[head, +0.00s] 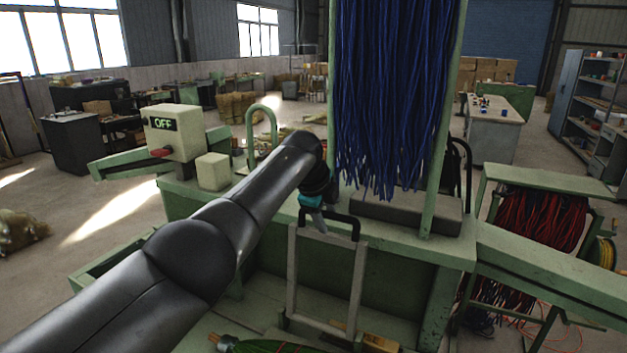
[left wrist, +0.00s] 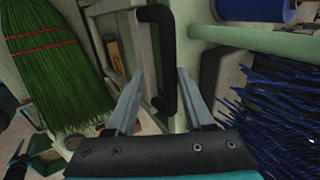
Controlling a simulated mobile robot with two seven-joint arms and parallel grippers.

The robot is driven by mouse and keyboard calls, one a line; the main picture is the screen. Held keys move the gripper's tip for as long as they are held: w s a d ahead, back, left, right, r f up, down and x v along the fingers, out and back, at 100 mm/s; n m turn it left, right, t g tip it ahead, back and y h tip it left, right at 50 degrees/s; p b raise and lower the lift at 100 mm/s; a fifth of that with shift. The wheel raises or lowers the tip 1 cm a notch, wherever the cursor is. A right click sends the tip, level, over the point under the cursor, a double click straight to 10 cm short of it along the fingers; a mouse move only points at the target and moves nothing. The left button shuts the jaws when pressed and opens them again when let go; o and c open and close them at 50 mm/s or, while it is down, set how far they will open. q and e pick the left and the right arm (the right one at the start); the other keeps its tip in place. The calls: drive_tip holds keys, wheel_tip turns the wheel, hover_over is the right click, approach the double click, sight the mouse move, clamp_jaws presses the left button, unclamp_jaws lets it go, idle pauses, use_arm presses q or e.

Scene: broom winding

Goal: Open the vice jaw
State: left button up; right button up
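The black handle (head: 328,219) sits on top of a grey metal frame (head: 291,270), which I take for the vice jaw, at the front of the green machine. My left gripper (head: 319,222) reaches down at the handle. In the left wrist view my left gripper (left wrist: 160,102) is open, its two grey fingers spread, and the handle (left wrist: 165,50) shows between them; I cannot tell if they touch it.
Blue bristles (head: 395,95) hang between green posts above the machine. A control box (head: 173,133) reading OFF stands at the left. A grey block (head: 406,211) lies behind the handle. A rack with red bristles (head: 535,220) stands at the right.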

use_arm(q)
drive_tip(key=b+v, duration=0.2)
drive_tip(key=v, duration=1.2)
drive_tip(key=shift+d+f, duration=0.1)
